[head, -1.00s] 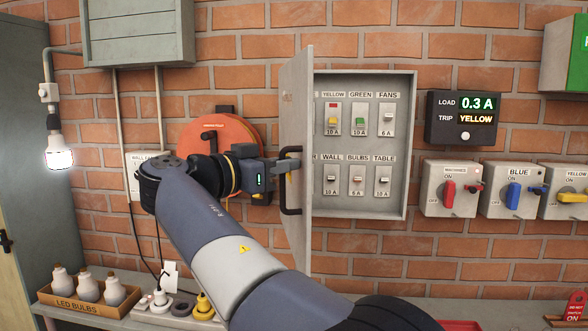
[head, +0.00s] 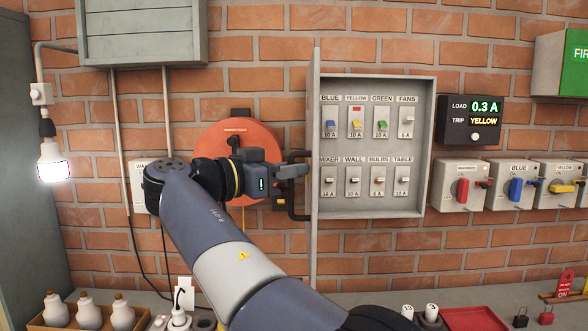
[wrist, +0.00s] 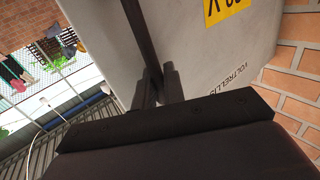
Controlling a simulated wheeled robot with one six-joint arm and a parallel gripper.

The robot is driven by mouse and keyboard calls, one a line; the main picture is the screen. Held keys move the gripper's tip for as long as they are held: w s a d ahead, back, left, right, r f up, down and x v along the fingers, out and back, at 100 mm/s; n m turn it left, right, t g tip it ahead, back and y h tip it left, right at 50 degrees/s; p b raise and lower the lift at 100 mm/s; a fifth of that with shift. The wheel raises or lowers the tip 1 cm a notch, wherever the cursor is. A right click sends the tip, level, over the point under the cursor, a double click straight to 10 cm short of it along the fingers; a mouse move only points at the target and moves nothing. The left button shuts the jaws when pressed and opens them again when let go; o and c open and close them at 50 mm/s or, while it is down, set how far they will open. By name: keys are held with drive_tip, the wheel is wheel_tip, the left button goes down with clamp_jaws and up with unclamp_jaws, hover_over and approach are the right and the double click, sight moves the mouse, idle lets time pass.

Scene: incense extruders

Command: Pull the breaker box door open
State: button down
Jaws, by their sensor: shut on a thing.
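The breaker box (head: 428,150) is on the brick wall with its door (head: 315,140) swung wide, seen nearly edge-on at the box's left side. Two rows of breakers show inside. The dark door handle (head: 294,212) is on the door's left-facing outer side. My gripper (head: 300,170) is at the handle from the left, shut on it. In the wrist view the fingers (wrist: 158,88) close around the dark handle bar (wrist: 140,40), in front of the grey door face (wrist: 205,60) with a yellow label. The exact finger contact is partly hidden.
An orange-red reel (head: 262,140) is on the wall behind my gripper. A load display (head: 470,120) and several rotary switches (head: 462,186) are right of the box. A bulb carton (head: 65,312) and a red tray (head: 472,320) are on the bench below.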

idle(0.3)
drive_tip(key=c, duration=1.9)
unclamp_jaws()
drive_tip(key=v, duration=1.1)
drive_tip(key=shift+d, duration=0.2)
drive_tip(key=x, duration=1)
drive_tip(key=shift+w+d, duration=0.25)
drive_tip(key=shift+d, duration=0.05)
